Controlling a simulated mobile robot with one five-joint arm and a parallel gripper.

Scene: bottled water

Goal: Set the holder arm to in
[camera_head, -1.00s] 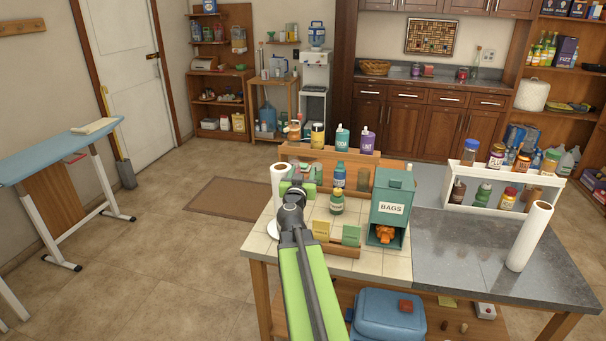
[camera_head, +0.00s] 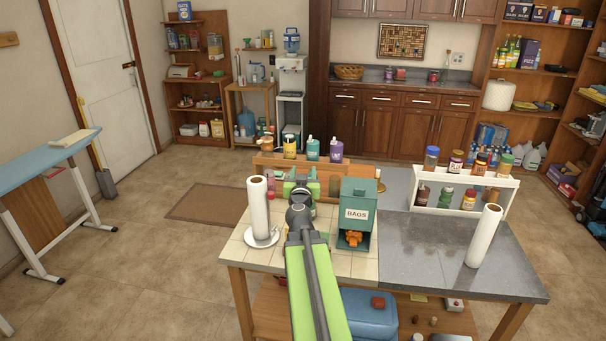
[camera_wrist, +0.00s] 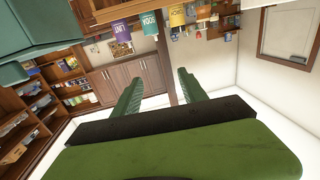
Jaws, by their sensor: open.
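A white paper roll (camera_head: 258,207) stands upright on a white round base (camera_head: 262,238) at the left of the tiled bench top. A second white roll (camera_head: 485,235) stands at the right end of the bench. I cannot make out a separate holder arm on either. My gripper (camera_head: 300,186) is over the bench, just right of the left roll, partly hidden behind my own wrist. In the wrist view my gripper (camera_wrist: 160,88) has its two green fingers apart, with nothing between them. No roll shows in the wrist view.
A green BAGS box (camera_head: 357,213) stands right of my arm. A wooden rack (camera_head: 268,160) with bottles is behind my gripper. A white rack (camera_head: 465,190) with jars stands at the back right. The grey top (camera_head: 430,255) is mostly clear.

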